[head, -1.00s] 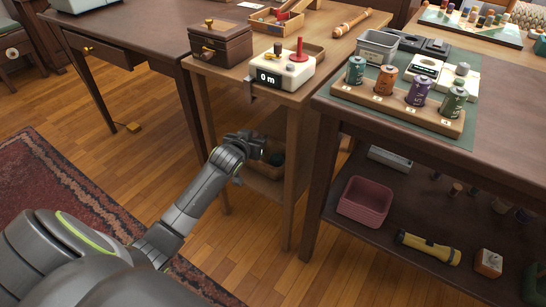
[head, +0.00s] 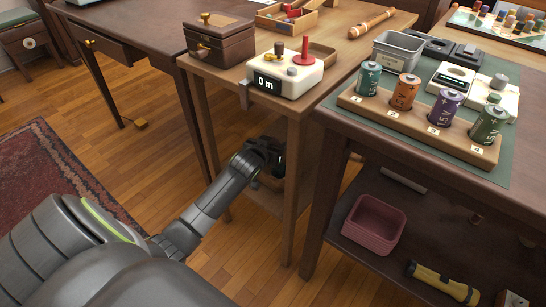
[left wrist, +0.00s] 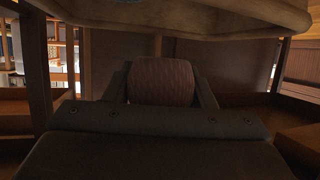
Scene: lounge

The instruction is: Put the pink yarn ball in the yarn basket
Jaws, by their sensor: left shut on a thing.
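My left gripper (head: 272,158) reaches in under the top of the small wooden side table, at its lower shelf. In the left wrist view the gripper (left wrist: 163,92) is shut on a ribbed, dull pink ball (left wrist: 162,80), which I take for the pink yarn ball; it sits between the two fingers in shadow. A pale, cloth-like rounded edge (left wrist: 180,18) spans the top of that view, close to the ball; I cannot tell whether it is the yarn basket. In the head view the gripper hides the ball. My right gripper is not in view.
The side table (head: 225,82) carries a brown box (head: 218,48) and a cream device (head: 285,75); its legs stand close around my left arm. To the right, a dark table holds batteries in a wooden rack (head: 420,125), with a pink bin (head: 374,224) and flashlight (head: 443,282) below.

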